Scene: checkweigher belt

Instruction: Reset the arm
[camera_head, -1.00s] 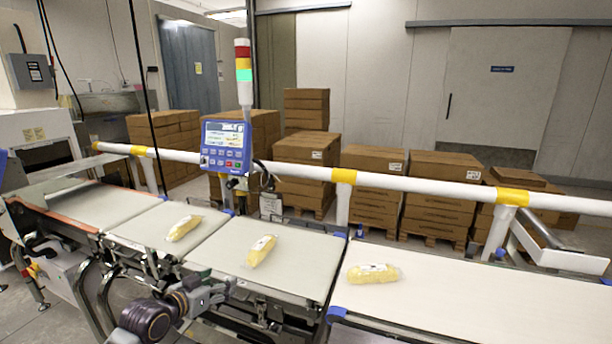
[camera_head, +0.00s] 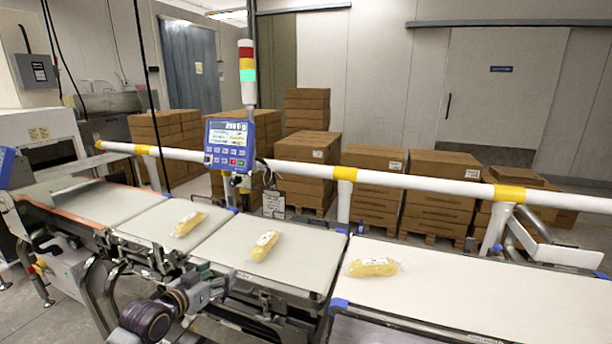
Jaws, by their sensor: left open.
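My left gripper (camera_head: 213,284) shows at the bottom, left of centre, in front of the near edge of the belts. It is open, with nothing seen between its fingers. My left arm (camera_head: 146,318) comes in behind it from the bottom edge. Three yellow packs in clear wrap lie on the belts: one pack (camera_head: 189,224) on the left section, one pack (camera_head: 264,246) on the middle section, and one pack (camera_head: 372,267) on the right belt. The gripper is apart from all of them. My right gripper is not in view.
The middle belt (camera_head: 300,268) and right belt (camera_head: 480,295) run across the front. A blue display (camera_head: 229,144) stands behind them beside a signal tower (camera_head: 247,75) lit green. A white rail (camera_head: 420,186) with yellow bands runs behind. Stacked cartons (camera_head: 437,190) stand beyond it.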

